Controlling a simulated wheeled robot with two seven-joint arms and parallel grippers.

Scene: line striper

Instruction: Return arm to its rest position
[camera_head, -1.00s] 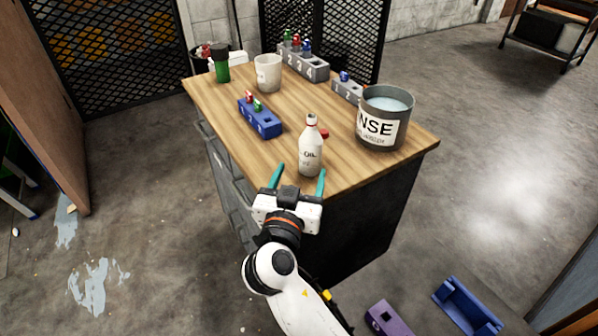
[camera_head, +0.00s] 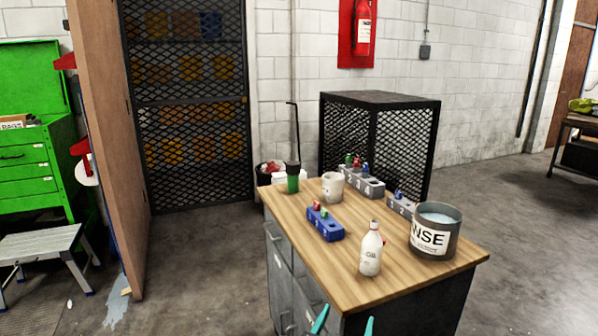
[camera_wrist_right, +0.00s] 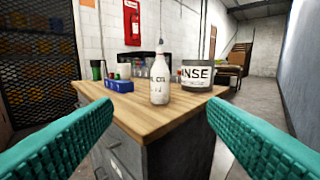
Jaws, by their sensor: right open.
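My right gripper (camera_head: 344,322) shows only its two teal fingertips at the bottom edge of the head view, in front of the near side of the wooden-topped cabinet (camera_head: 300,235). In the right wrist view its fingers (camera_wrist_right: 160,140) are wide apart with nothing between them. A white bottle (camera_head: 371,250) with a grey tip stands upright near the front edge of the top, beyond the fingers and apart from them. It also shows in the right wrist view (camera_wrist_right: 160,80). The rest of my right arm is out of frame. My left gripper is not in view.
On the top stand a grey RINSE bucket (camera_head: 436,235), a blue block holder (camera_head: 325,225), grey holders (camera_head: 363,184), a white cup (camera_head: 333,187) and a green-and-black container (camera_head: 292,178). A mesh cage (camera_head: 378,145) stands behind. Open floor (camera_head: 200,270) lies left of the cabinet.

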